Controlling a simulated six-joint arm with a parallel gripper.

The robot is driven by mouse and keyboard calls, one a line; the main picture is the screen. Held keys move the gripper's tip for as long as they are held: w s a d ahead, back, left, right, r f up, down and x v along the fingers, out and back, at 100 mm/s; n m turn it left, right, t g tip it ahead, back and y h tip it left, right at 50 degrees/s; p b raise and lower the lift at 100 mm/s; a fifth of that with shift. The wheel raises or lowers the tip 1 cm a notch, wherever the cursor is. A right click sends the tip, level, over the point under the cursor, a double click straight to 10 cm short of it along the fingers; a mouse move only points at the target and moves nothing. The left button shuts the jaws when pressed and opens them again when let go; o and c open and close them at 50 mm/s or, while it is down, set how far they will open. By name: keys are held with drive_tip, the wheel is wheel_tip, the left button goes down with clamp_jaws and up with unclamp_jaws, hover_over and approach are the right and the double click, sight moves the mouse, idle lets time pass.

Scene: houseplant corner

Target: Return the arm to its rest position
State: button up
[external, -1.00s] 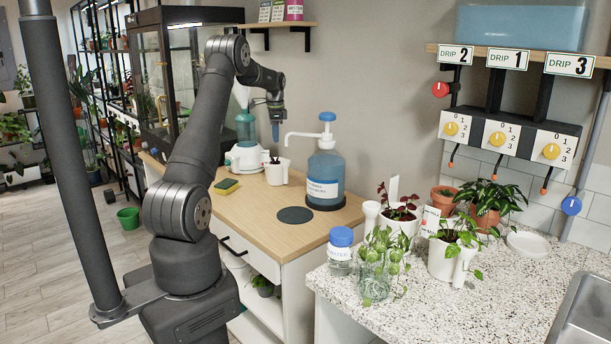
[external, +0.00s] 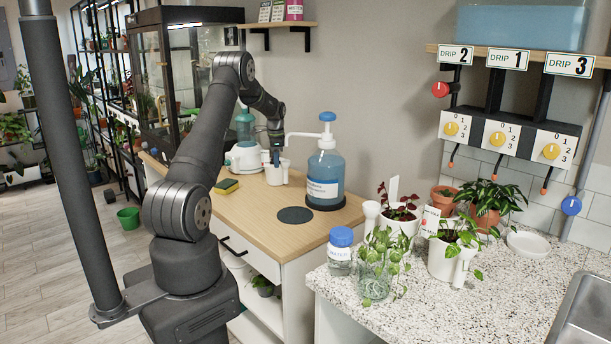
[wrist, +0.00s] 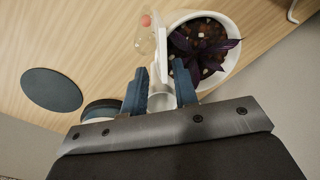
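My gripper (wrist: 161,88) shows in the wrist view with its two blue fingers apart. A white pot with a purple-leaved plant (wrist: 205,48) stands just beyond the right finger. A white round part beside the pot shows in the gap between the fingers; I cannot tell whether they touch it. In the external view my gripper (external: 275,157) hangs low over the wooden counter, pointing down at the white pot (external: 277,175) and partly hiding it.
The blue pump bottle (external: 325,178) stands right of the pot. The glass cabinet (external: 150,85) is behind my arm. The counter's front is clear.

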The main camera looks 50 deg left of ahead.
drive_tip(key=shift+r, duration=1.25)
drive_tip(key=shift+f, duration=1.4)
wheel_tip(320, 180, up, 12)
drive_tip(key=f, duration=0.1)
wheel_tip(320, 180, down, 12)
drive_tip(key=shift+f, duration=0.1)
wheel_tip(320, 180, up, 11)
drive_tip(key=s+d+f+n, duration=0.1)
drive_tip(key=s+d+f, duration=0.4)
drive_tip(key=s+d, duration=0.65)
drive_tip(key=w+d+r, duration=0.1)
drive_tip(key=d, duration=1)
drive_tip(key=w+d+n, duration=0.1)
drive_tip(key=w+d, duration=0.1)
drive_tip(key=d, duration=0.8)
drive_tip(key=shift+d+r, duration=0.35)
